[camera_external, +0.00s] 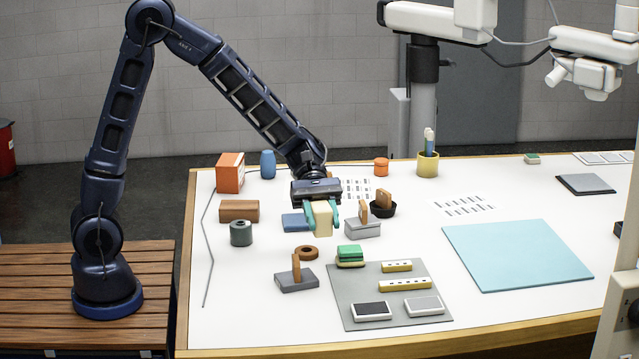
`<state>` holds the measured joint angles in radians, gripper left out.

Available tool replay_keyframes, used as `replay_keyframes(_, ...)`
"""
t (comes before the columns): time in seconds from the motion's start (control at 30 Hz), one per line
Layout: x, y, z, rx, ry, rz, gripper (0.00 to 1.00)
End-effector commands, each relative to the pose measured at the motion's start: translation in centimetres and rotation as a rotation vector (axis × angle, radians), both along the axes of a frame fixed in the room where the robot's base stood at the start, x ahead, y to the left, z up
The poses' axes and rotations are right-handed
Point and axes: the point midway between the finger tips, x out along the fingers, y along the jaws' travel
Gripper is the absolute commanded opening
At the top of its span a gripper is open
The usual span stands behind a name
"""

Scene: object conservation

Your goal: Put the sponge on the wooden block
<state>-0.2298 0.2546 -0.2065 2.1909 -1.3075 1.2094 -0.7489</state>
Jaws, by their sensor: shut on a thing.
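My gripper (321,222) points down over the left-middle of the table. Its teal fingers are shut on a pale yellow block-shaped thing, which looks like the sponge (321,218). The fingers cover its left and right sides. It appears to be held above the table, but its exact height is hard to tell. The brown wooden block (239,211) lies on the table to the left of my gripper, with nothing on top of it.
A grey-green cylinder (241,233) stands just in front of the wooden block. An orange box (230,172) and a blue bottle (268,164) stand behind it. A blue flat piece (295,223) and a grey block (362,228) are close to my gripper. A green stack (350,255) stands in front.

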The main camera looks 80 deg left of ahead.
Motion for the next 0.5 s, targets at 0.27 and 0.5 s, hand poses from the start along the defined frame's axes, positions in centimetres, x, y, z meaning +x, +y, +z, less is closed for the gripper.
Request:
replay_keyframes(0.27, -0.1, 10.0, 2.4, 0.001, -0.004, 0.145, 0.16)
replay_keyframes(0.5, -1.7, 17.8, 4.3, 0.001, -0.003, 0.266, 0.16)
